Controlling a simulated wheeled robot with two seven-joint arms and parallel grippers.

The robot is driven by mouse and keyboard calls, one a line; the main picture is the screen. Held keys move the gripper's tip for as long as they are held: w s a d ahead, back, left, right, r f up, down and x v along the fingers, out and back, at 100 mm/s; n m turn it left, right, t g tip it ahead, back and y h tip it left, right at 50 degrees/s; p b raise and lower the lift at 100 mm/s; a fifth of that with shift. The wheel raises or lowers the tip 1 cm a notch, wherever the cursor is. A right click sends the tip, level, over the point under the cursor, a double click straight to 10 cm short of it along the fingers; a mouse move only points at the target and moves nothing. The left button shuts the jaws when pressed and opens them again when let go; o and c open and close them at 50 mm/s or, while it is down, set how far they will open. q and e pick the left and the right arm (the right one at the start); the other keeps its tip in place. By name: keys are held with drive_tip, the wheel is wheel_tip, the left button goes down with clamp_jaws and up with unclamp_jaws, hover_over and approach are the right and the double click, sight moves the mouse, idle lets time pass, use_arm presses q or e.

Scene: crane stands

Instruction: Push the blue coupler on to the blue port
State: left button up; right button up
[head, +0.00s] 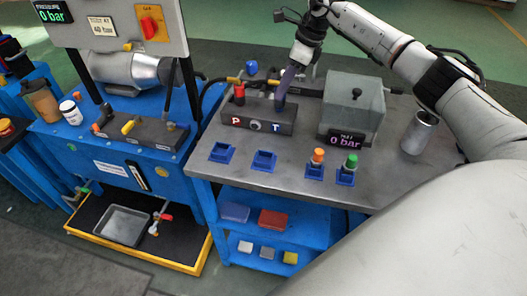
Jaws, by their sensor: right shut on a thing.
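The dark manifold block (262,123) sits on the grey bench top, its front marked P and T with a round mark between. A red coupler (239,94) stands upright at its P end. My right gripper (299,54) is above and behind the block, shut on a dark blue-purple piece, seemingly the blue coupler (286,84). The piece is tilted, its lower end at the T end of the block. The blue port there is hidden, so I cannot tell whether the coupler is seated or just touching. My left gripper is out of view.
A clear box (353,100) with a 0 bar display stands right of the block. A metal can (418,133) stands farther right. Orange (317,156) and green (351,162) pieces stand in front. A blue ball (251,67) is behind.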

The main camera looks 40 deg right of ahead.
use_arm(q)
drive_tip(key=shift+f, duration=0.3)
use_arm(e)
drive_tip(key=shift+f, duration=0.5)
drive_tip(key=o, duration=1.2)
use_arm(q)
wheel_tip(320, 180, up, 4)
drive_tip(key=p, duration=0.3)
use_arm(e)
drive_tip(key=v, duration=0.5)
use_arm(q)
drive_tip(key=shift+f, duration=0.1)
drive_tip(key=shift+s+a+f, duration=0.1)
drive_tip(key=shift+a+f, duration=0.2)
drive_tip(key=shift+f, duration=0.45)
use_arm(e)
drive_tip(key=v, duration=1)
